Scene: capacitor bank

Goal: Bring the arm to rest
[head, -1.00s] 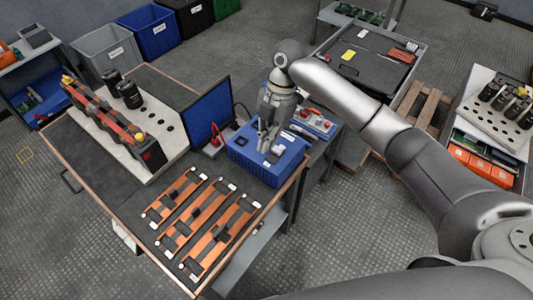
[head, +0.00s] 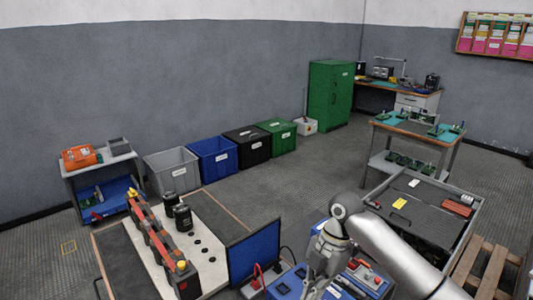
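My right arm comes in from the lower right. Its gripper (head: 318,284) points down over the blue box-shaped device (head: 287,284) at the bottom of the view. The fingers are small and near the lower edge, so I cannot tell whether they are open or shut or whether they touch anything. My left arm and gripper are out of view.
A workbench holds a white rack (head: 205,258) with black capacitors (head: 183,217) and a red-and-black bar assembly (head: 160,245). A blue panel (head: 254,252) stands beside my gripper. A grey drawer cart (head: 425,215) and a wooden pallet (head: 486,268) are at right. Open floor lies behind.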

